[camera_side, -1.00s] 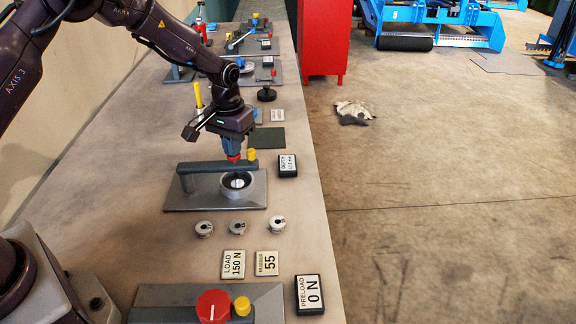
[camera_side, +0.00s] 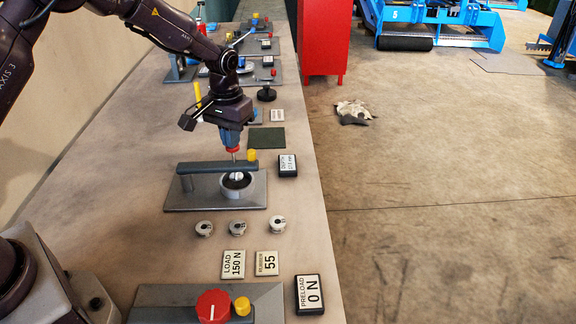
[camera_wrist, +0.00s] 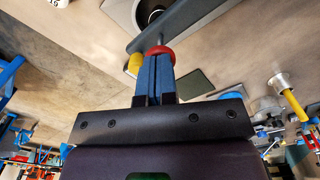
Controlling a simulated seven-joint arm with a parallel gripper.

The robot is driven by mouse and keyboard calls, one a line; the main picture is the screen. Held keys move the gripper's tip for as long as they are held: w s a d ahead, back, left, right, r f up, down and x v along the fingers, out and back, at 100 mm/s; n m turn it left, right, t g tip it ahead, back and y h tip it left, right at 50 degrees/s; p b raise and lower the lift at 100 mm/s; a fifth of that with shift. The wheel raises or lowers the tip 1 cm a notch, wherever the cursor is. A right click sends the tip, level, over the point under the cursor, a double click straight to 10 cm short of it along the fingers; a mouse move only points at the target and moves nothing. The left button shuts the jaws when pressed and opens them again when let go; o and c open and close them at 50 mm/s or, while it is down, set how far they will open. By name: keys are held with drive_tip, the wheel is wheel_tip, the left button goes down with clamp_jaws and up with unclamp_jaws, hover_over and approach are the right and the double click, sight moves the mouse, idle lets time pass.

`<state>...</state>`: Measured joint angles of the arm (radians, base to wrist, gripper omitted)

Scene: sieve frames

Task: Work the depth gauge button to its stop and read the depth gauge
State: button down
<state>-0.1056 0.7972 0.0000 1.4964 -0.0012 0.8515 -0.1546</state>
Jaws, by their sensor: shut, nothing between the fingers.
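The depth gauge is a grey bridge (camera_side: 206,167) over a grey base plate (camera_side: 185,200). A red button (camera_side: 233,150) tops a thin metal rod through the bridge, above a round cup (camera_side: 237,194) with a pale piece in it. A yellow knob (camera_side: 252,155) sits at the bridge's right end. My gripper (camera_side: 231,142), with blue fingers, is shut directly above the red button, its tips at or very near it; exact contact is unclear. The wrist view shows the red button (camera_wrist: 158,51) at my fingertips. The depth display (camera_side: 288,165) is too small to read.
Three small metal pieces (camera_side: 237,227) stand in front of the plate. Nearer are a 150 N load card (camera_side: 233,264), a 55 card (camera_side: 267,263) and a preload display reading 0 N (camera_side: 309,293). A dark green mat (camera_side: 267,138) lies behind the gauge.

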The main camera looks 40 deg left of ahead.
drive_tip(key=shift+r, duration=1.6)
drive_tip(key=shift+r, duration=1.5)
drive_tip(key=shift+r, duration=2)
